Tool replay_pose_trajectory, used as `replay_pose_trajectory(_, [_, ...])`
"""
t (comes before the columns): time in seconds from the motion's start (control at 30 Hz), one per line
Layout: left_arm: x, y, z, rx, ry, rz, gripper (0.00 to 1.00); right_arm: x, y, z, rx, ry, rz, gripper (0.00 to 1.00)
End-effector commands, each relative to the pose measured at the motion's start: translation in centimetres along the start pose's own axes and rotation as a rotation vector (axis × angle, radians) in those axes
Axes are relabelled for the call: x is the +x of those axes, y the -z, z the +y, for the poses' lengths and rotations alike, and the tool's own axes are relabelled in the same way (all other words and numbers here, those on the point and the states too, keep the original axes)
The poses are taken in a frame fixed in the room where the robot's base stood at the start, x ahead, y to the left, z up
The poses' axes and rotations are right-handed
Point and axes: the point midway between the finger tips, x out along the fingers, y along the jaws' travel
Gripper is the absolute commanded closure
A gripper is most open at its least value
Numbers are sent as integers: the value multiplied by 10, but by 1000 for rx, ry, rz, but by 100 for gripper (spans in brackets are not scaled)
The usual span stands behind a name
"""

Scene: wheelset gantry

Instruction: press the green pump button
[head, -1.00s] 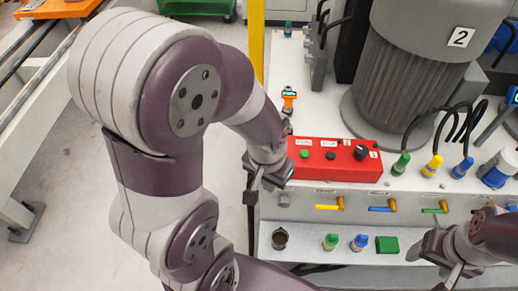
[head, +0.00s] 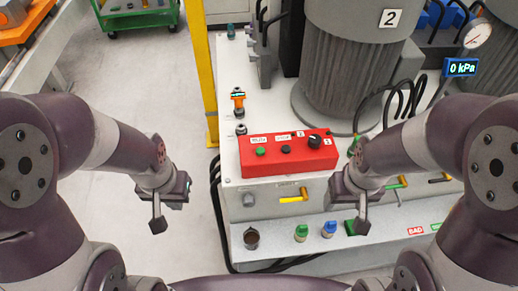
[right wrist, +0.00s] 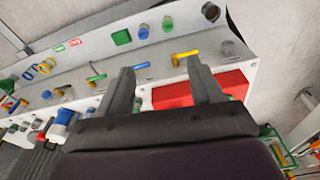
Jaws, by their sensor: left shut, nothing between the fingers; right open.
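The green pump button (head: 261,152) sits on the left of the red control box (head: 250,170), with a black button and a black knob to its right. My left gripper (head: 158,224) is shut and empty, left of the box over the floor, clear of the button. My right gripper (head: 362,222) is at the box's front right, above the machine's lower ledge. In the right wrist view, its fingers (right wrist: 162,82) are spread apart and empty, with the red box (right wrist: 178,93) behind them. The button cannot be made out in that view.
A big grey motor marked 2 (head: 352,70) stands behind the box. A yellow post (head: 201,80) rises at the left. Yellow-handled valves (head: 294,199) line the front face; green and blue caps (head: 329,229) stand on the ledge. Floor at the left is free.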

Motion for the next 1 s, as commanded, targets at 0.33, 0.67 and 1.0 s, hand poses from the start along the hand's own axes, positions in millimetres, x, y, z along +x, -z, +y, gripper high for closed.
replay_pose_trajectory(0.33, [0,0,0,0,0,0,100,0,0,0,0,0,0,44])
replay_pose_trajectory(0.67, [0,0,0,0,0,0,100,0,0,0,0,0,0,100])
replay_pose_trajectory(1.0, [0,0,0,0,0,0,100,0,0,0,0,0,0,100])
